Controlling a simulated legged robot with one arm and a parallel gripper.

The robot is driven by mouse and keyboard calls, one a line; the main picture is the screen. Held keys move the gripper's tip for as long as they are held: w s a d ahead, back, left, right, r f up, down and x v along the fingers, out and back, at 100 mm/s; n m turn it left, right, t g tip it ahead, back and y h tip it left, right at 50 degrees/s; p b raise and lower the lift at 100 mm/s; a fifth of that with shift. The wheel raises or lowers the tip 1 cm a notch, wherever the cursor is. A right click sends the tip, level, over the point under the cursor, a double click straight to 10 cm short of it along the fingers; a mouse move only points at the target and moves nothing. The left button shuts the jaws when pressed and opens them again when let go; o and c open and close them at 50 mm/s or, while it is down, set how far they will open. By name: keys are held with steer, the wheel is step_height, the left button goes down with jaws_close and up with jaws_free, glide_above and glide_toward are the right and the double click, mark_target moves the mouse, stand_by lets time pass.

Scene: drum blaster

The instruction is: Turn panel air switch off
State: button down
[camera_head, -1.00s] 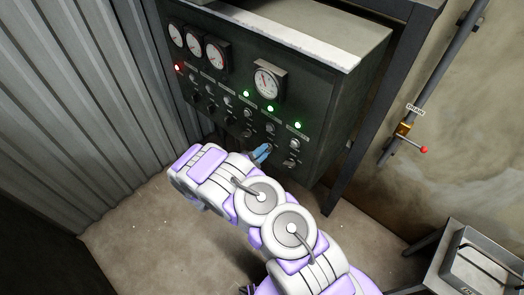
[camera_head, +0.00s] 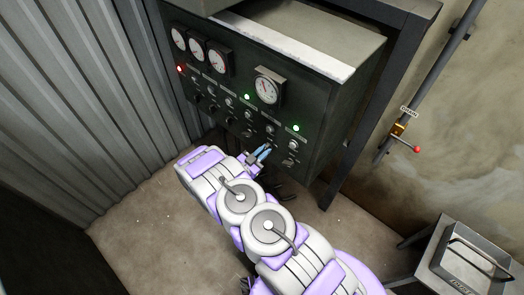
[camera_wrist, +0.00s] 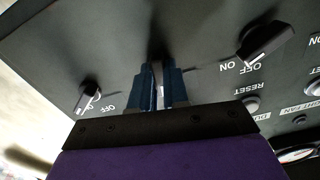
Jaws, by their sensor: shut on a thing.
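The dark control panel (camera_head: 232,112) carries gauges, lights and rows of knobs. My gripper (camera_head: 262,154) is at the bottom row of knobs, beneath the middle of the right-hand lights. In the wrist view its blue fingers (camera_wrist: 157,88) are shut on a switch knob (camera_wrist: 158,72), mostly hidden between them. Neighbouring black switch knobs stand on either side, one at right (camera_wrist: 265,42) and one at left (camera_wrist: 88,95), with ON and OFF marks. Two green lights are lit, one at left (camera_head: 247,97) and one at right (camera_head: 296,128).
A red light (camera_head: 180,69) glows at the panel's left. A pipe with a red-tipped valve handle (camera_head: 416,149) runs up the right wall. A metal box (camera_head: 472,258) stands at lower right. Corrugated wall (camera_head: 80,100) closes the left side.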

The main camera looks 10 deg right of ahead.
steer(key=shift+r+n, duration=0.15)
steer(key=shift+n, duration=0.85)
steer(key=shift+w, duration=0.1)
steer(key=c, duration=1.2)
jaws_free()
steer(key=shift+o, duration=0.4)
steer(key=p+v, duration=0.1)
steer(key=v, duration=1.6)
steer(key=shift+a, duration=0.25)
